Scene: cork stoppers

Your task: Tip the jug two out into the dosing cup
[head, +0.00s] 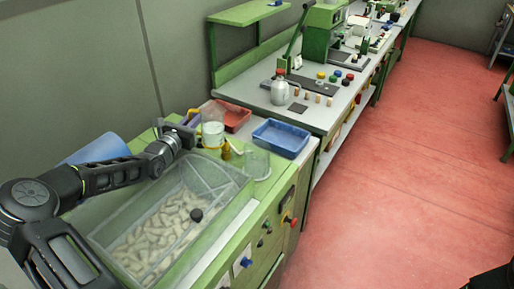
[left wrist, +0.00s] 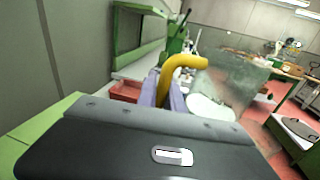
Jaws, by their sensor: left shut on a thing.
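The jug (head: 213,129) is clear with white contents and a yellow handle, standing about upright at the back of the green bench in the head view. My left gripper (head: 188,134) reaches it from the left. In the left wrist view my left gripper (left wrist: 168,98) is shut on the yellow handle (left wrist: 183,65), with the cloudy jug wall (left wrist: 232,78) beyond. I cannot tell whether the jug touches the bench. A clear vessel, apparently the dosing cup (head: 257,164), stands to the right and nearer; it looks empty.
A small amber bottle (head: 226,151) stands between jug and cup. A blue tray (head: 281,138) and a red tray (head: 232,117) lie behind. A large clear bin (head: 226,187) of pale stoppers fills the front of the bench. A blue thing (head: 98,148) is behind my left arm.

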